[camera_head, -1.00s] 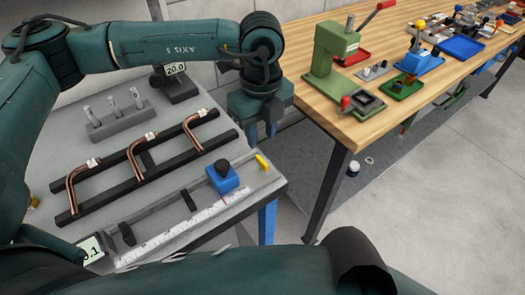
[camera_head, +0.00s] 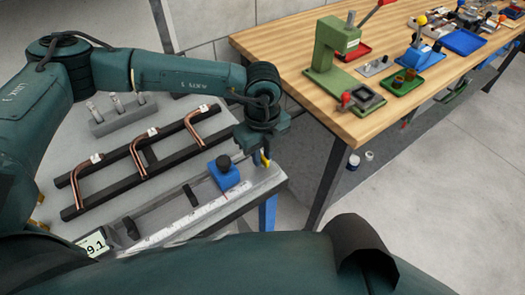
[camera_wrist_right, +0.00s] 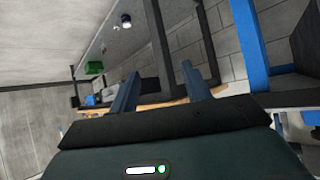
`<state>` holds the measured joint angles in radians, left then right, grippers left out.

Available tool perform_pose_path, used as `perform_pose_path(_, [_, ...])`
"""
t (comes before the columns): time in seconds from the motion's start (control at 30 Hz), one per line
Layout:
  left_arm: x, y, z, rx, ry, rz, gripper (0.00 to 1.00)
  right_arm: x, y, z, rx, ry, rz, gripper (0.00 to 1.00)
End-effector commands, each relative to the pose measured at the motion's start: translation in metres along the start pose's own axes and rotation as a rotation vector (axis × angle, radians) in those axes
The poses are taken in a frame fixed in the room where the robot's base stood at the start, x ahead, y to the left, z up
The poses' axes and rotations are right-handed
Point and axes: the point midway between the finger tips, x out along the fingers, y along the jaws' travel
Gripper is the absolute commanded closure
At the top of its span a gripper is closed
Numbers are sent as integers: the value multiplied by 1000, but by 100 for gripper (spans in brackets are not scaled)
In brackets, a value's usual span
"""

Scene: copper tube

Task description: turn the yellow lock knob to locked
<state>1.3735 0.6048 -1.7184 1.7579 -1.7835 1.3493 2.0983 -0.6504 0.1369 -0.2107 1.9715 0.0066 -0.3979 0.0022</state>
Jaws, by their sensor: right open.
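The yellow lock knob (camera_head: 266,160) is small and sits at the right end of the measuring rail in the head view, by the bench corner. My left gripper (camera_head: 261,157) points down right at the knob, its fingers covering part of it. Whether the fingers are closed on the knob is too small to tell. A blue slider block (camera_head: 226,180) with a black knob stands on the rail just left of it. My right gripper (camera_wrist_right: 161,72) shows in the right wrist view with its fingers apart and nothing between them, away from the rail.
A black rack (camera_head: 110,201) with several bent copper tubes lies behind the rail. A grey block with pegs (camera_head: 117,121) stands beyond it. A white ruler (camera_head: 185,224) runs along the rail's front. A wooden workbench (camera_head: 290,67) with fixtures stands at the right, across a gap.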

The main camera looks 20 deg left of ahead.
Motion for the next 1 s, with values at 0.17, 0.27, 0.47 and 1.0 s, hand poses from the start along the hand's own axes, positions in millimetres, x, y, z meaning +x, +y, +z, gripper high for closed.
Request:
perform_pose_path(0.17, [0, 0, 0, 0, 0, 0, 96, -1, 0, 2, 0, -4, -1, 52])
perform_pose_path(0.27, [0, 0, 0, 0, 0, 0, 100, -1, 0, 3, 0, -6, -1, 52])
perform_pose_path(0.47, [0, 0, 0, 1, 0, 0, 100, -1, 0, 4, -2, -7, -1, 52])
perform_pose_path(1.0, [5, 0, 0, 244, 1, -2, 100, 12, -6, 13, 0, 31, -17, 52])
